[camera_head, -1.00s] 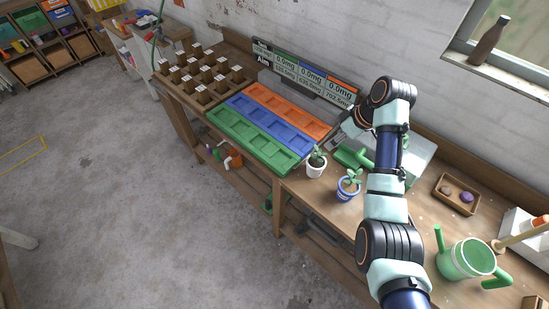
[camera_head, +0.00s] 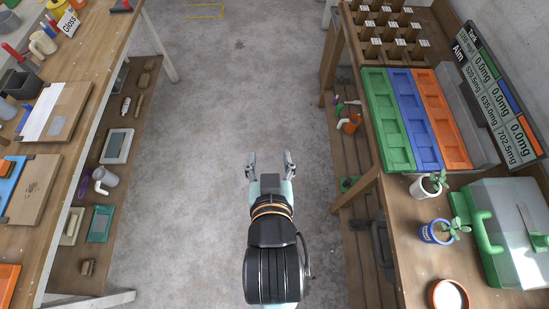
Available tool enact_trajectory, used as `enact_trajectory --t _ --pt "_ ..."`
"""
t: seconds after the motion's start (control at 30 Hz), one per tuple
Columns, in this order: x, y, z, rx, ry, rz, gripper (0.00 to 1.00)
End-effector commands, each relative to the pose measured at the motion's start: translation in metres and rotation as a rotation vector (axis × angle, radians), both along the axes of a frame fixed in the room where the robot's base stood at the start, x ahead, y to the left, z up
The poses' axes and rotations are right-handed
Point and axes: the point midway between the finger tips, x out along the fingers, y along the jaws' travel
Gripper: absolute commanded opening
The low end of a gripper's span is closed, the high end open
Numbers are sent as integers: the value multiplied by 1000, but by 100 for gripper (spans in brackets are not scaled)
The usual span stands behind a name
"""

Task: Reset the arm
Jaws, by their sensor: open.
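My gripper (camera_head: 269,160) is in the lower middle of the head view, over the bare concrete floor between two workbenches. Its two fingers are spread apart with nothing between them. My arm reaches up from the bottom edge of the picture, and the gripper touches nothing that I can see.
The right bench holds green (camera_head: 384,120), blue (camera_head: 414,118) and orange (camera_head: 442,118) trays, two potted plants (camera_head: 424,188) (camera_head: 437,232), and a green-handled clear case (camera_head: 510,232). The left bench holds boards (camera_head: 28,198) and a mug (camera_head: 43,42). The floor (camera_head: 230,90) between is free.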

Motion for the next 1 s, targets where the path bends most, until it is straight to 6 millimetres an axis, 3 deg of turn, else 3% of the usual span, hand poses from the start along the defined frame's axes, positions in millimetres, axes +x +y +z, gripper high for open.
enact_trajectory --t 0.27,0.37,0.47,0.7,0.8,1.0 --pt "-1 1 1 3 -4 1 60" --pt "-1 1 17 3 -4 1 60" --pt "-1 1 49 2 -4 0 60" --pt "0 -1 165 3 -4 -4 60" --pt "0 -1 199 3 -4 -5 60" --pt "0 -1 206 4 -3 -6 60"
